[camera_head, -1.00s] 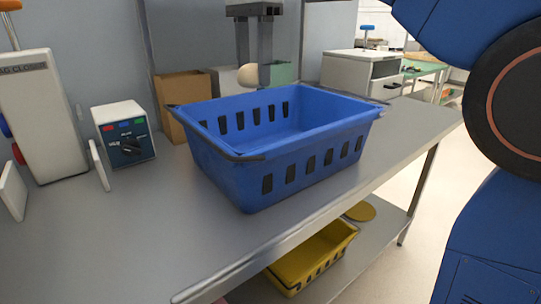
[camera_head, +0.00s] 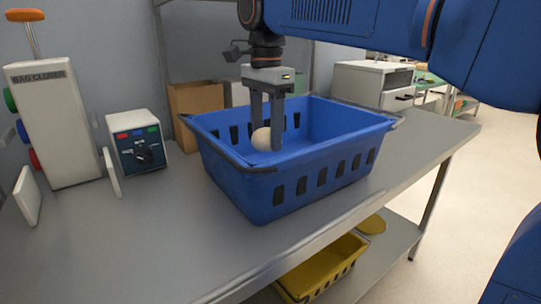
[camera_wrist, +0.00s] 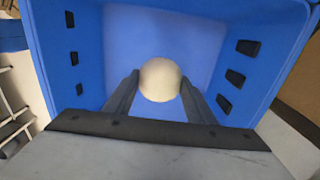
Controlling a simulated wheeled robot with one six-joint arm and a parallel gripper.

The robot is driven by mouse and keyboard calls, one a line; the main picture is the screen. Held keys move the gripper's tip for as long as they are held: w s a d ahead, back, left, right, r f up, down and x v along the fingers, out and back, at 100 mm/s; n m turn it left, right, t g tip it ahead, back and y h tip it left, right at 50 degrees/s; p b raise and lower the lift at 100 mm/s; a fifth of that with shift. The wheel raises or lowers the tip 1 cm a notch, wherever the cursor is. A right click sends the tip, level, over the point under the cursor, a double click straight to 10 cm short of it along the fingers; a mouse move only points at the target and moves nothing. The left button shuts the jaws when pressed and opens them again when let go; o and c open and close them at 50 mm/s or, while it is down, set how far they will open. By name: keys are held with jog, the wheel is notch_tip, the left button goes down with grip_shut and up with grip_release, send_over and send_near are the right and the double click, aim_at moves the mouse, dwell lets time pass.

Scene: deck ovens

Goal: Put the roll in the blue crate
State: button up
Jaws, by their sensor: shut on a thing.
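The roll (camera_head: 262,139) is a pale, round bun. My gripper (camera_head: 275,142) is shut on it, with the fingers pointing down. The blue crate (camera_head: 300,183) stands on the metal table, open at the top with slotted sides. In the head view the roll appears over the crate's opening, near the left part of its front rim. In the wrist view the roll (camera_wrist: 160,80) is between the fingertips, with the crate's blue floor and walls (camera_wrist: 222,60) around it. I cannot tell its exact height above the crate floor.
A bag closer (camera_head: 52,125) and a small control box (camera_head: 140,143) stand left of the crate. A brown cardboard box (camera_head: 193,103) is behind it. A yellow crate (camera_head: 322,270) sits on the lower shelf. The table's front left is bare.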

aim_at(267, 130)
jog(key=shift+f, duration=2.55)
jog(key=shift+f, duration=0.65)
jog(key=o, duration=1)
jog(key=shift+o, duration=0.2)
jog(key=shift+r, duration=0.15)
notch_tip(267, 130, up, 12)
jog(key=shift+r, duration=0.5)
